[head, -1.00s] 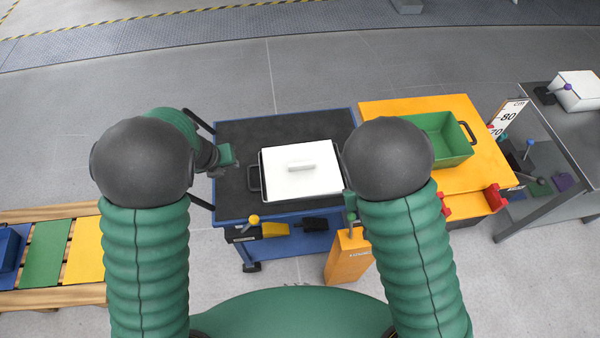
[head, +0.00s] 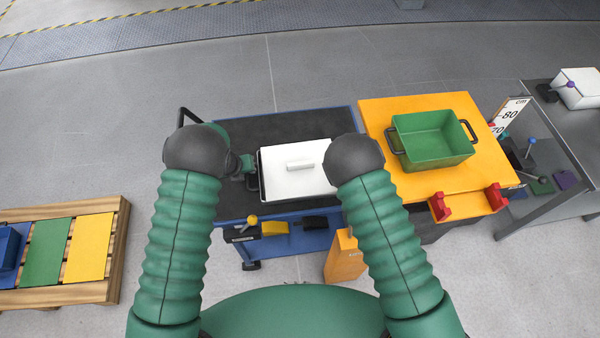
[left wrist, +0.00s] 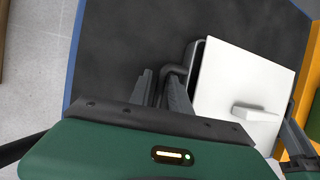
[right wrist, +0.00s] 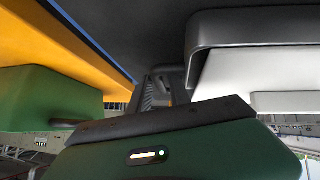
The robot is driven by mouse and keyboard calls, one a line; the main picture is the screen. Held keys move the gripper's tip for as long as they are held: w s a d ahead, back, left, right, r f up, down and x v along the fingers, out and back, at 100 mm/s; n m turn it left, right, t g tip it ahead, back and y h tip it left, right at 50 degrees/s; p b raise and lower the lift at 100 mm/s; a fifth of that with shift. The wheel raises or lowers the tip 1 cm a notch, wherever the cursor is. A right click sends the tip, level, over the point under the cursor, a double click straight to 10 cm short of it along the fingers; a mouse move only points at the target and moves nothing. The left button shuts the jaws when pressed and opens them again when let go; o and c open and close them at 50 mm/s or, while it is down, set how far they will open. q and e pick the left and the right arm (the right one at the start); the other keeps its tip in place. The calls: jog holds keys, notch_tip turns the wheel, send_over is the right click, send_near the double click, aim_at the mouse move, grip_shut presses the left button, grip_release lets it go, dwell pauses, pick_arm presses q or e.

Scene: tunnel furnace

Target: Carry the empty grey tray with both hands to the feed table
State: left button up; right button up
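A dark-rimmed tray (head: 259,160) with a white lid and raised grip (head: 299,165) stands on the blue cart's black top. Its inside is hidden. My left gripper (head: 246,166) is at the tray's left handle. In the left wrist view its fingers (left wrist: 163,90) are apart, close beside the dark handle (left wrist: 188,62); I cannot tell whether the handle is between them. My right gripper is hidden behind my arm in the head view, near the tray's right end. In the right wrist view its fingers (right wrist: 158,90) are beside the grey tray rim (right wrist: 245,28); their grip is unclear.
An orange table (head: 395,108) adjoins the cart (head: 225,214) on the right, carrying a green handled bin (head: 432,138) and red brackets (head: 467,203). A grey table (head: 575,120) stands farther right. A pallet (head: 90,290) lies at left. The floor behind is clear.

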pick_arm(q)
jog(key=shift+d+r, duration=0.1)
jog(key=shift+d, duration=0.1)
pick_arm(e)
jog(key=shift+d, duration=0.2)
pick_arm(q)
jog(key=shift+a, duration=0.15)
grip_shut()
pick_arm(e)
jog(key=shift+a, duration=0.2)
grip_shut()
jog(key=shift+w+r, duration=0.1)
dwell(0.4)
